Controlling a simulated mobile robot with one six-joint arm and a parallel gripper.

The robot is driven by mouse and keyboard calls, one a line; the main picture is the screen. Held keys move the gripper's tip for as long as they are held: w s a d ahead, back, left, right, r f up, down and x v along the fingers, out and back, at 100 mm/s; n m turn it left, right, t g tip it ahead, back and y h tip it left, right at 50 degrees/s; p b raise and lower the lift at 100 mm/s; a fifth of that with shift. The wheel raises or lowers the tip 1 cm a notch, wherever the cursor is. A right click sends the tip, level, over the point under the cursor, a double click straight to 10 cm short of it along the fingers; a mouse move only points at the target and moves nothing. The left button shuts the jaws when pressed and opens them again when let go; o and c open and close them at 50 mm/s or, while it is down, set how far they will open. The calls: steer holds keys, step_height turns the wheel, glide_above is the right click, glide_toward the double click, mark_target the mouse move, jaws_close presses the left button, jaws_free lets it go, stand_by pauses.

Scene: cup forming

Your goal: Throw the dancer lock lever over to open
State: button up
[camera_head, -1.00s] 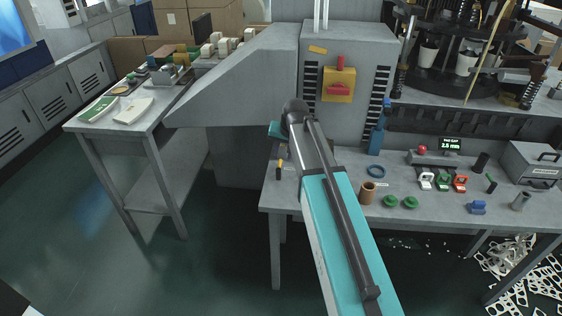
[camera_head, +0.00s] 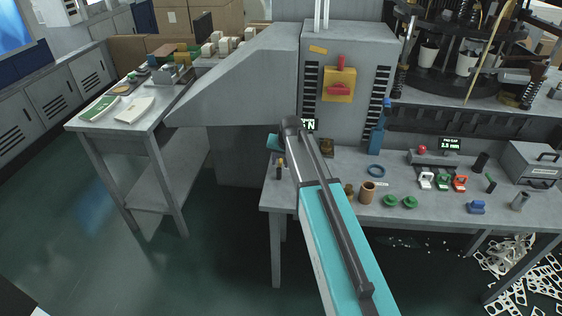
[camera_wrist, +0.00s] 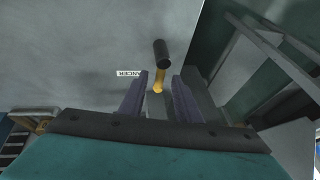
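The dancer lock lever, with its black grip (camera_wrist: 162,53) and yellow shaft, shows in the wrist view just ahead of my gripper (camera_wrist: 159,77). My gripper is open, with one dark finger on each side of the lower yellow shaft. The black grip extends past the fingertips, and I cannot tell whether a finger touches the lever. A white label (camera_wrist: 131,73) reading "DANCER" is left of the fingers. In the head view my arm hides the fingers. A small black and yellow piece at the bench's left end (camera_head: 279,170) may be the lever.
A grey cabinet (camera_head: 350,50) stands behind. In the wrist view, a dark bar frame (camera_wrist: 275,55) is on the right.

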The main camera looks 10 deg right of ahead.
jaws_close()
steer(key=shift+m, duration=0.5)
steer(key=m, duration=0.1)
steer(key=m+h, duration=0.1)
steer(key=m, duration=0.1)
steer(key=shift+s+d+h, duration=0.25)
steer(key=shift+h, duration=0.15)
steer(key=m, duration=0.1)
steer(key=m+h, duration=0.1)
steer(key=m+b, duration=0.1)
steer(key=shift+s+d+m+g, duration=0.2)
steer(key=shift+s+m+g, duration=0.1)
steer(key=shift+m+g, duration=0.1)
steer(key=m+h+b, duration=0.1)
steer(key=m, duration=0.1)
steer(key=m+g, duration=0.1)
steer(key=m, duration=0.1)
steer(key=shift+s+m+h+b, duration=0.3)
steer(key=shift+s+h+b, duration=0.1)
steer(key=m+g, duration=0.1)
steer(key=m, duration=0.1)
steer(key=s+m+g+h+b, duration=0.1)
steer(key=m, duration=0.2)
steer(key=shift+s+a+m+g+b, duration=0.1)
steer(key=shift+m+g+b, duration=0.2)
